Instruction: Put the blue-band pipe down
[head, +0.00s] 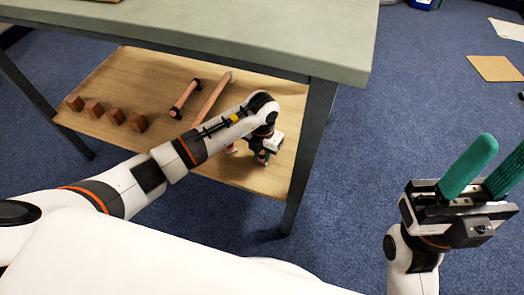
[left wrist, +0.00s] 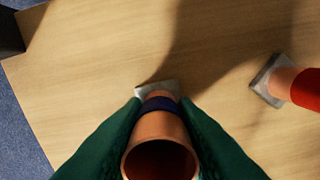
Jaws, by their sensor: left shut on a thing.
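The blue-band pipe (left wrist: 157,128) is a copper tube with a dark blue band, seen in the left wrist view with its open end toward the camera. My left gripper (left wrist: 158,140) is shut on it, a green finger on each side. A pale grey square piece (left wrist: 150,87) shows at the pipe's far end, over the wooden shelf; I cannot tell whether it touches the wood. In the head view my left gripper (head: 265,150) is low over the right part of the lower shelf (head: 150,75), mostly hidden by its wrist. My right gripper (head: 482,170) is open and empty, away from the bench.
A red-banded copper pipe (left wrist: 300,87) with a grey square end stands close by on the right in the wrist view. The grey-green benchtop (head: 220,35) overhangs the shelf.

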